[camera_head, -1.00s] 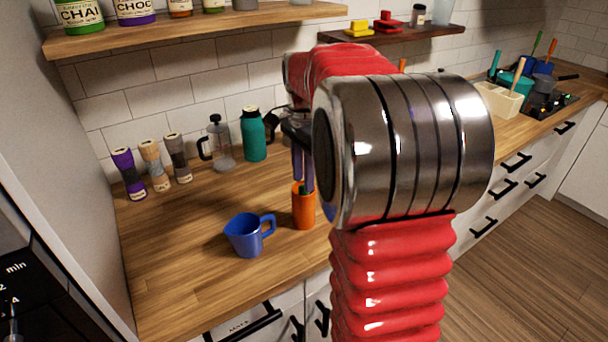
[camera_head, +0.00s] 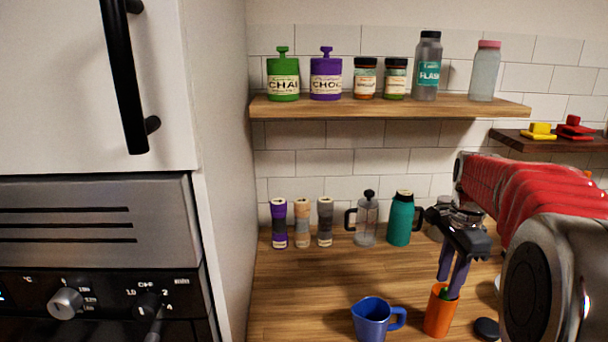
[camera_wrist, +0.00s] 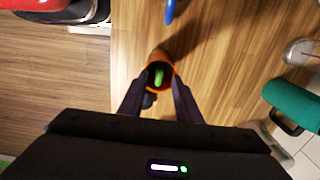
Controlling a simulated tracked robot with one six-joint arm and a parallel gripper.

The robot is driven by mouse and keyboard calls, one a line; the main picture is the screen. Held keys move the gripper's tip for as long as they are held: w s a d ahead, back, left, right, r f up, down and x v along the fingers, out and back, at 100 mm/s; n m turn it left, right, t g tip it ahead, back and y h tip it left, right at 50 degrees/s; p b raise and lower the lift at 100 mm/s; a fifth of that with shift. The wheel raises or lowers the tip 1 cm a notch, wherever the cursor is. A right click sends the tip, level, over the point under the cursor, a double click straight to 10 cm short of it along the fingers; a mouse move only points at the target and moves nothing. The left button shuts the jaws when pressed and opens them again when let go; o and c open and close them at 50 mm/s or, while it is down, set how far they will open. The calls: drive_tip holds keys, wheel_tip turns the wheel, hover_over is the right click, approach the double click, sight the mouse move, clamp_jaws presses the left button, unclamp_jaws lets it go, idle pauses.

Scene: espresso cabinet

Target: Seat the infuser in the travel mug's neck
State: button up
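An orange cup-like vessel (camera_head: 439,315), probably the travel mug, stands upright on the counter. A small green piece (camera_head: 444,293), possibly the infuser, shows at its mouth. In the wrist view the green piece (camera_wrist: 158,76) lies inside the round orange rim (camera_wrist: 170,66). How deep it sits, I cannot tell. My gripper (camera_head: 450,284) points down over the orange vessel. Its purple fingers (camera_wrist: 159,92) are apart, one on each side of the mouth in the wrist view, with a gap to the green piece.
A blue jug (camera_head: 371,319) stands left of the orange vessel, and a dark round disc (camera_head: 486,328) lies to its right. A French press (camera_head: 366,222) and teal bottle (camera_head: 400,222) stand behind. A loaded shelf (camera_head: 390,106) hangs above.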

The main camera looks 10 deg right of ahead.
drive_tip(key=s+a+r+n+t, duration=0.1)
drive_tip(key=s+a+r+n, duration=0.1)
drive_tip(key=s+a+n, duration=0.4)
drive_tip(key=s+a+r+n+t, duration=0.2)
drive_tip(key=a+n, duration=0.1)
drive_tip(key=a, duration=0.5)
drive_tip(key=s+a+f+n+t, duration=0.2)
drive_tip(key=s+a+f+n, duration=0.1)
drive_tip(key=s+a+n, duration=0.5)
drive_tip(key=shift+s+a+f+n+t, duration=0.3)
drive_tip(key=shift+s+n, duration=0.4)
drive_tip(key=shift+s, duration=0.25)
